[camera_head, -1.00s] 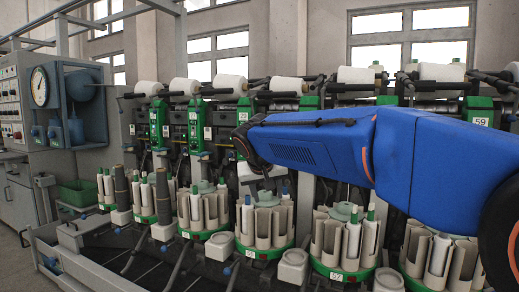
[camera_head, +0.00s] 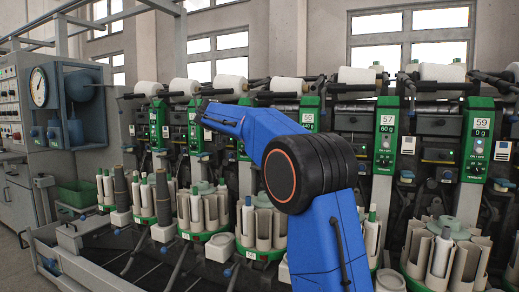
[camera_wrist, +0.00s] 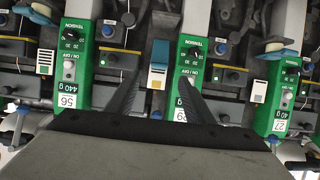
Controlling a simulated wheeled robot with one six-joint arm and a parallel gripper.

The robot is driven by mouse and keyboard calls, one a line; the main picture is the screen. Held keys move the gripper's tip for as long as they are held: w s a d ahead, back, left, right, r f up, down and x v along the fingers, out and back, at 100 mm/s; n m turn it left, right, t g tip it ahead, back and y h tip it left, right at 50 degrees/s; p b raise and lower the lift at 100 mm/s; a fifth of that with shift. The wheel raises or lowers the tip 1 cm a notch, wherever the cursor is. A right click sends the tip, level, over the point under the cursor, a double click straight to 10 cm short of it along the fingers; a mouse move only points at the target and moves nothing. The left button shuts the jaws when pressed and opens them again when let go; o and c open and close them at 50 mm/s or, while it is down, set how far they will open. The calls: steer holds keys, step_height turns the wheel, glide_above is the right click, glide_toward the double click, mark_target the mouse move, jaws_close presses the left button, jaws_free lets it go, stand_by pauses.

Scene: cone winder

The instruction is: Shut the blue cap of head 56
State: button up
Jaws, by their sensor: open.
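In the wrist view, head 56 is the green panel (camera_wrist: 72,60) on the left, its "56" and "440 g" labels upside down. A small blue-and-white piece (camera_wrist: 157,76), seemingly the blue cap, sits between this panel and the green panel to its right. Whether the cap stands open or shut I cannot tell. My gripper (camera_wrist: 158,88) is open and empty, one dark finger on each side of the cap in the picture; contact is not visible. In the head view, head 56's sign (camera_head: 309,118) shows just above my arm, which hides the area below. My gripper is not clear there.
Head 57 (camera_head: 387,128) and head 59 (camera_head: 480,135) stand to the right in the head view. White yarn cones (camera_head: 287,85) line the top, and round bobbin magazines (camera_head: 262,225) stand low in front. A blue knob (camera_wrist: 130,19) shows in the wrist view.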

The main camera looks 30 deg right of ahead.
steer(key=x, duration=1.7)
steer(key=shift+f, duration=0.15)
steer(key=c, duration=1.2)
jaws_close()
steer(key=shift+s+a+h, duration=0.1)
steer(key=shift+a+h, duration=0.05)
steer(key=shift+h, duration=0.15)
steer(key=shift+t, duration=0.3)
steer(key=shift+s+a+f+t+h, duration=0.3)
steer(key=shift+a+f+t+h, duration=0.25)
steer(key=shift+h, duration=0.25)
steer(key=shift+s+a+f+t+h, duration=0.2)
steer(key=shift+f+t+h, duration=0.15)
steer(key=shift+t+h, duration=0.25)
steer(key=shift+s+a+f+t+h, duration=0.15)
steer(key=shift+f+t+h, duration=0.25)
steer(key=shift+h, duration=0.25)
steer(key=shift+s+a+f+t+h, duration=0.2)
steer(key=shift+f+t+h, duration=0.2)
steer(key=shift+h, duration=0.25)
